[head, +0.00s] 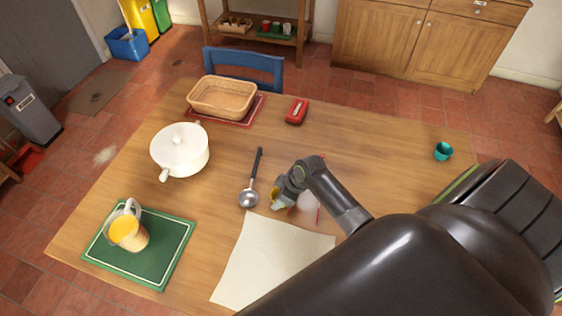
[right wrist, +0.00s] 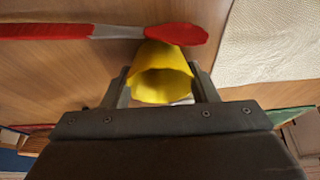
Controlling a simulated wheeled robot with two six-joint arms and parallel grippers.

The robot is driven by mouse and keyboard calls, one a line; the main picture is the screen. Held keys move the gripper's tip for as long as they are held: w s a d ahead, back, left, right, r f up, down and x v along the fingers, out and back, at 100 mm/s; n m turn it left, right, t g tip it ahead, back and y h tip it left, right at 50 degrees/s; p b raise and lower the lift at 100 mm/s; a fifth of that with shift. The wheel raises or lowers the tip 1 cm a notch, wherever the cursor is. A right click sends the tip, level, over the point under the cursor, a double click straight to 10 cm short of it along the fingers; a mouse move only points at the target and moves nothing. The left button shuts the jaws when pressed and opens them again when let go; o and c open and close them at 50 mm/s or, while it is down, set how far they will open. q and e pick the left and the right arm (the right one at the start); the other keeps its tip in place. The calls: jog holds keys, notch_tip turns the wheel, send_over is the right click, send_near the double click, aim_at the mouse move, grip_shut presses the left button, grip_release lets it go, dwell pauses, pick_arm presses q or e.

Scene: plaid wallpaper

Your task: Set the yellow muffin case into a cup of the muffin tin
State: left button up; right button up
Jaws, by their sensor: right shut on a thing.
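The yellow muffin case (right wrist: 163,62) is between the two fingers of my right gripper (right wrist: 163,88), which is shut on it. In the right wrist view its open mouth faces the camera. In the head view only a small part of the yellow case (head: 275,193) shows beside my right gripper (head: 281,197), over the middle of the table. I cannot tell its height above the wood. I cannot make out a muffin tin in either view; my right arm covers the lower right of the table. My left gripper is out of view.
A ladle (head: 249,194) and a cream cloth (head: 270,262) lie near the gripper. A red-ended utensil (right wrist: 180,28) lies close by the case. A white pot (head: 180,150), basket (head: 222,97), jug (head: 128,231) and teal cup (head: 443,151) stand farther off.

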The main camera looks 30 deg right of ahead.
jog(key=o, duration=1)
jog(key=shift+f, duration=0.1)
